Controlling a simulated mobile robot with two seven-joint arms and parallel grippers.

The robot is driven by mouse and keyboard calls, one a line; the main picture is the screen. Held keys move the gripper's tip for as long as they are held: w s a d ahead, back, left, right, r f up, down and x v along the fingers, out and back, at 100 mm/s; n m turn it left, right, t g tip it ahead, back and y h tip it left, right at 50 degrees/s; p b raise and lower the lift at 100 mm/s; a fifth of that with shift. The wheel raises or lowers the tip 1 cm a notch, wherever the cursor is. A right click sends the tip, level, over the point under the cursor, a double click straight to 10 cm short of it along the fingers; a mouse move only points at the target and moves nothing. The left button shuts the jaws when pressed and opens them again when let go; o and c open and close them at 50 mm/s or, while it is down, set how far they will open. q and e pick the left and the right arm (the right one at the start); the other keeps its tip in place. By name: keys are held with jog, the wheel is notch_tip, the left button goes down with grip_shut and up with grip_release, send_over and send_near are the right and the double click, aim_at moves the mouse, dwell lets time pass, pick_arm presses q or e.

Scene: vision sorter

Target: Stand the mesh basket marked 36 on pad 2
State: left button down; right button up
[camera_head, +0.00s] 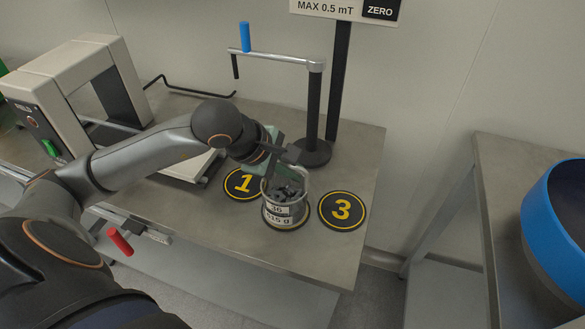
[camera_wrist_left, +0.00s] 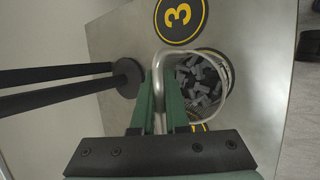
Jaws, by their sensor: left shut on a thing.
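The mesh basket marked 36 (camera_head: 285,214) stands upright, or hangs very low, between pad 1 (camera_head: 242,184) and pad 3 (camera_head: 342,210). Its label also reads 515 g, and it holds grey metal pieces, which show in the left wrist view (camera_wrist_left: 203,80). A dark rim shows around its base; no number 2 can be read, so pad 2 is hidden or covered. I cannot tell whether the base touches. My left gripper (camera_head: 285,153) is shut on the basket's wire handle, which runs between the fingers (camera_wrist_left: 159,100) in the wrist view. My right gripper is out of view.
A black post with a grey arm and blue handle (camera_head: 245,37) stands behind the basket on its round base (camera_head: 312,152). A beige frame-shaped machine (camera_head: 70,85) stands at left. The table's right edge is near pad 3. A blue-rimmed bin (camera_head: 555,225) is far right.

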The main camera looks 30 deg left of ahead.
pick_arm(q)
jog(key=c, duration=0.9)
grip_release()
jog(key=shift+r, duration=0.1)
jog(key=shift+s+r+p, duration=0.1)
jog(key=shift+r+p, duration=0.1)
jog(key=shift+p, duration=0.1)
jog(key=shift+b+v, duration=1.4)
jog(key=shift+v, duration=4.45)
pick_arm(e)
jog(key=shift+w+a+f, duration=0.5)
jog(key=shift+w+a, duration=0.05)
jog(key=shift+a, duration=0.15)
pick_arm(q)
jog(key=shift+s+a+f, duration=0.1)
